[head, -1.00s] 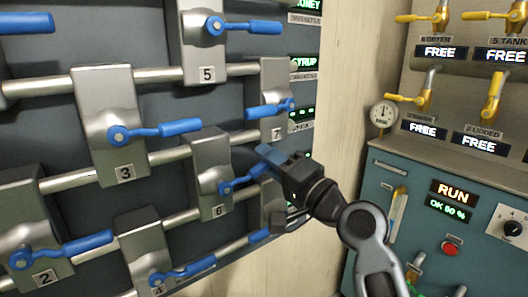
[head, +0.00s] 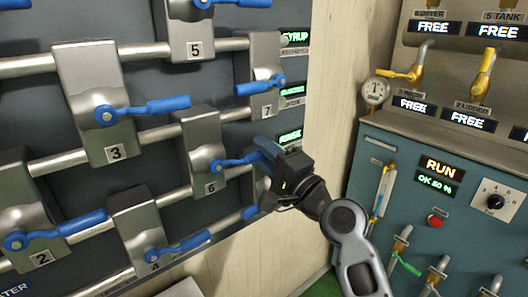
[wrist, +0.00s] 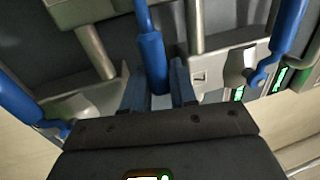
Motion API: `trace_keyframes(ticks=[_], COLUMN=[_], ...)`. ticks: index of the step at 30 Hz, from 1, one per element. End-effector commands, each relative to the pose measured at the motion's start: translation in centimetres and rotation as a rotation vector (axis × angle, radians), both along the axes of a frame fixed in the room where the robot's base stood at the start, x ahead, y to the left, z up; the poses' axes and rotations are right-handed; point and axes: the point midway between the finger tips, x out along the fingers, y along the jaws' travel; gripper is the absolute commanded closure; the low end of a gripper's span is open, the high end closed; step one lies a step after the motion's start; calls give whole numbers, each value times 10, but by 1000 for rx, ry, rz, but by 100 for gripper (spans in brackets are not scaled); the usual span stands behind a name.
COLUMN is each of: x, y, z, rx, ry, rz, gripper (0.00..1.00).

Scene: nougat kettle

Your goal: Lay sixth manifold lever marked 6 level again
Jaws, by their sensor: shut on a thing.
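The lever marked 6 (head: 235,161) is a blue handle on a grey valve block (head: 205,140) with a "6" label. Its pivot is at the left and its handle runs right, rising slightly, at a slant close to that of the neighbouring levers. My gripper (head: 266,149) is shut on the outer part of this handle and hides its end in the head view. In the wrist view the blue handle (wrist: 151,55) lies between the two fingers of my gripper (wrist: 158,92).
Lever 7 (head: 262,87) is just above my gripper. Lever 3 (head: 150,107) and lever 4 (head: 182,245) are to the left and lower left. Another blue handle end (head: 250,212) sits just below my gripper. A teal control cabinet (head: 400,160) stands to the right.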

Motion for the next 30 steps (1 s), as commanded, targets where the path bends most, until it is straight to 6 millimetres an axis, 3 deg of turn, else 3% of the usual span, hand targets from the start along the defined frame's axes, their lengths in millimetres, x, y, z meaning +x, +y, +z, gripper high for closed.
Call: trace_keyframes(ticks=[5, 6, 11, 20, 30], x=[1, 1, 1, -2, -43], y=[-2, -2, -1, -2, -30], z=[-2, -2, -2, -2, -14], rx=[-1, -1, -1, -1, -1], ry=[3, 3, 3, 2, 1], rz=[-4, -4, -3, -1, -3], gripper=[100, 71, 56, 56, 56])
